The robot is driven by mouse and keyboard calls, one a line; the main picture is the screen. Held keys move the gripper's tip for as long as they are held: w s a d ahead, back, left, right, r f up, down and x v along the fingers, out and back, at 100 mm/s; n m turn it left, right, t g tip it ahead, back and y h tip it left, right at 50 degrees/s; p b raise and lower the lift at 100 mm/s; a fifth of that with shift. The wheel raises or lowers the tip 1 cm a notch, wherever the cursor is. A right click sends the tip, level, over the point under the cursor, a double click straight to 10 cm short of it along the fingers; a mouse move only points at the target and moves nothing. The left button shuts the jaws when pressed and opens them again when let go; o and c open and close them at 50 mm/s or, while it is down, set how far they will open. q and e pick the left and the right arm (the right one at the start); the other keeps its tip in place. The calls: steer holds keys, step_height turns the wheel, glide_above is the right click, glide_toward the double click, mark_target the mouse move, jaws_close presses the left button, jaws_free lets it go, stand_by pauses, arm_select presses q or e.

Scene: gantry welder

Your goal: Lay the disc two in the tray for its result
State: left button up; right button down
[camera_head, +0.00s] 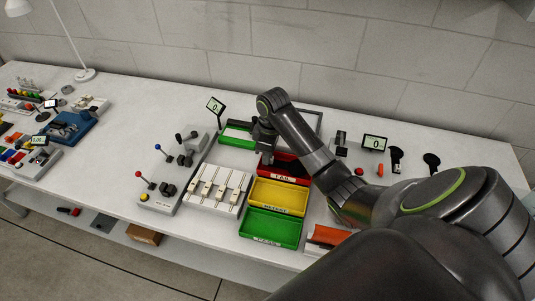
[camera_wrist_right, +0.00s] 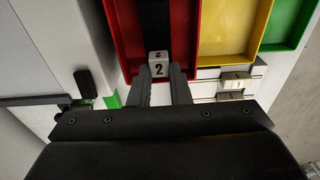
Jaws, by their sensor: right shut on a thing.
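My right gripper (camera_head: 266,156) reaches over the red tray (camera_head: 297,181), labelled FAIL, in the head view. In the right wrist view the same gripper (camera_wrist_right: 163,82) is shut on a small pale grey piece marked 2, disc two (camera_wrist_right: 158,66). The disc is at the fingertips, over the red tray (camera_wrist_right: 128,40); its height above the tray floor cannot be told. In the head view the disc is hidden by the gripper. The yellow tray (camera_head: 278,197) and the green tray (camera_head: 270,228) look empty and stand nearer the front. My left gripper is not in view.
A white rack of slots (camera_head: 219,188) stands left of the trays. Another green-edged tray (camera_head: 238,134) and a small display (camera_head: 215,105) are behind. Levers (camera_head: 157,185) stand further left. An orange-edged holder (camera_head: 328,237) lies right of the green tray. A second display (camera_head: 374,142) stands right.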

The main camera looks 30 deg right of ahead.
steer(key=shift+f, duration=0.3)
steer(key=shift+f, duration=0.35)
steer(key=c, duration=1.3)
jaws_free()
steer(key=shift+c, duration=0.2)
steer(key=shift+r, duration=0.1)
steer(key=shift+w+r, duration=0.1)
steer(key=shift+r, duration=0.25)
step_height(320, 180, up, 6)
steer(key=shift+d+f, duration=0.15)
steer(key=shift+f, duration=0.05)
step_height(320, 180, up, 7)
steer(key=p, duration=0.7)
steer(key=shift+s+d+f, duration=0.15)
steer(key=shift+s, duration=0.25)
